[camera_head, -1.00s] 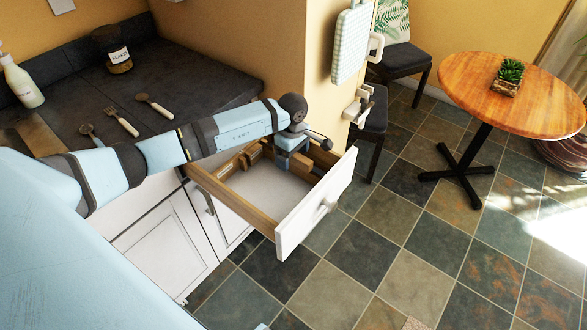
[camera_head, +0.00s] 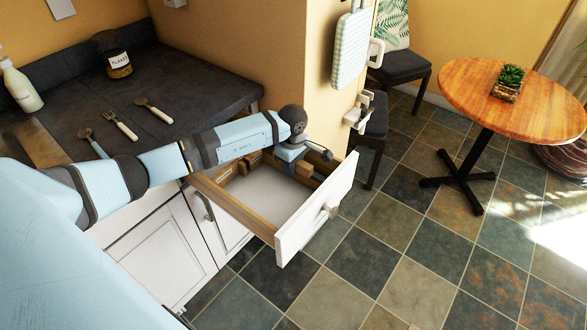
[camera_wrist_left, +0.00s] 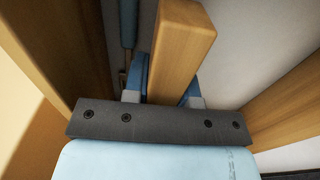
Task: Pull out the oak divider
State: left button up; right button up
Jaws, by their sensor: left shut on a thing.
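The open drawer (camera_head: 318,217) has a white front and oak-coloured sides. My left gripper (camera_head: 291,153) reaches down into its rear part. In the left wrist view the gripper's blue fingers (camera_wrist_left: 166,88) stand on both sides of the oak divider (camera_wrist_left: 185,45), shut on it. The divider is a thick wooden bar and still appears low, among the drawer walls. In the head view my gripper and wrist hide most of the held divider. My right gripper is not in view.
Small wooden pieces (camera_head: 250,160) lie at the drawer's back left. The drawer's middle is bare white. A dark counter (camera_head: 190,90) with cutlery, a jar (camera_head: 118,63) and a bottle (camera_head: 22,85) is behind. A yellow wall (camera_head: 270,50) stands close behind my wrist.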

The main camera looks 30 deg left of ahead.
pick_arm(q)
jog(key=shift+r, duration=0.1)
dwell(0.3)
jog(key=shift+r+p, duration=2.25)
jog(key=shift+r, duration=1.7)
